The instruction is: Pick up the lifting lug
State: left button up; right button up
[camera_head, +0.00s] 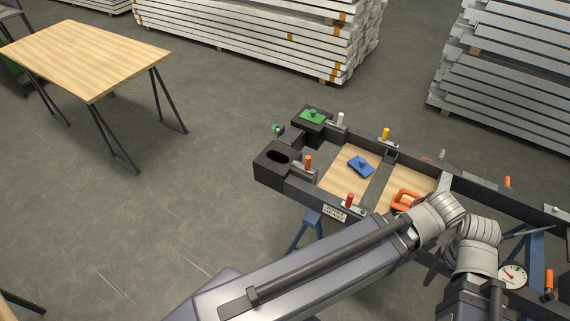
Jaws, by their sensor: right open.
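An orange loop-shaped piece (407,197), which looks like the lifting lug, lies on the light wooden panel (345,185) inside the dark container frame (325,199). My arm's wrist is close to its right side in the picture and may cover part of it. My right gripper (474,300) is at the bottom edge, below and to the right of the orange piece, apart from it. Its fingers are dark and partly cut off; it is open, and I see nothing in it. My left gripper is not in view.
A blue plate with a knob (361,166) lies on the panel. A green piece (312,116) sits on the far corner block. Coloured pegs, such as a red one (349,200), stand along the rails. A round gauge (513,275) is at right. A wooden table (85,55) stands far left.

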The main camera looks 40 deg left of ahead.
aim_at(399, 203)
jog(key=i+u, duration=0.1)
jog(key=i, duration=0.3)
jog(key=u, duration=1.75)
